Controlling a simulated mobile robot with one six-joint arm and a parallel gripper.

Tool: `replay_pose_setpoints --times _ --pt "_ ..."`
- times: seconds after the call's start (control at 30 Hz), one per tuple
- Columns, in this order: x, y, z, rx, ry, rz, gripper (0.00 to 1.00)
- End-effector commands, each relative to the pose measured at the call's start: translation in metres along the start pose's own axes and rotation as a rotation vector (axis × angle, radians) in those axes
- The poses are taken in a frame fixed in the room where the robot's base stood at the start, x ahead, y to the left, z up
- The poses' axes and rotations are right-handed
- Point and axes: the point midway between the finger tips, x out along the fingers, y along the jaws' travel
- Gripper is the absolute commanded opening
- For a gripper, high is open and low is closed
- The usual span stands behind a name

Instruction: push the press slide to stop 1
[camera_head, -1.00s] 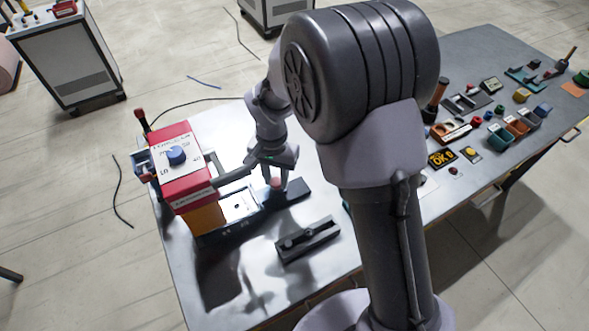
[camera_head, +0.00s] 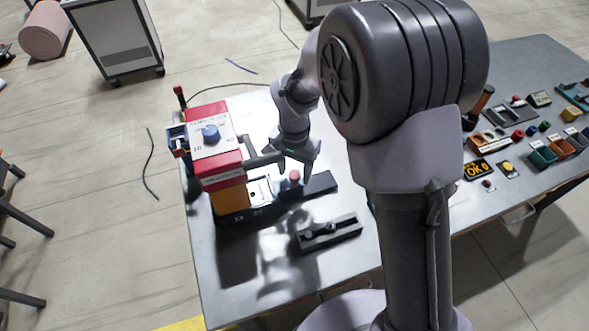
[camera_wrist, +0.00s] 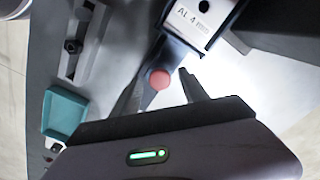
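The press (camera_head: 215,172), a red and orange block with a blue knob on top, stands at the table's left end. Its slide (camera_head: 260,190) has a pale plate on a dark rail and a round red knob (camera_head: 294,177). In the wrist view the slide plate (camera_wrist: 195,22) bears print, and the red knob (camera_wrist: 160,79) shows between the fingers. My gripper (camera_wrist: 160,93) is open, with a gap on both sides of the knob. In the head view my gripper (camera_head: 294,167) is just above and behind the knob. The stop marks cannot be read.
A dark grey fixture (camera_head: 330,232) lies in front of the rail; it also shows in the wrist view (camera_wrist: 83,42), near a teal tray (camera_wrist: 62,113). Bins and small parts stand at the table's right, with a sign (camera_head: 477,170). Bare table lies in front of the press.

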Motion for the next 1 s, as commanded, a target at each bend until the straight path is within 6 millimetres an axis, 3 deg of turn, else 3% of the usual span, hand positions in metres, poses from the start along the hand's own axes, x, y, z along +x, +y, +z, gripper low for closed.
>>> replay_pose_setpoints --times 0.13,0.23,0.5,0.7,0.83,1.0 --pt "-0.002 0.000 0.000 0.000 0.000 0.000 0.52" --pt "-0.018 0.000 0.000 0.000 0.001 -0.001 0.52" --pt "-0.110 -0.001 -0.001 0.000 0.003 -0.003 0.52" --pt "-0.159 0.000 0.000 0.000 0.001 -0.001 0.52" --pt "-0.172 0.000 0.000 0.000 0.000 0.000 0.52" --pt "-0.175 0.000 0.000 0.000 0.000 0.000 0.52"
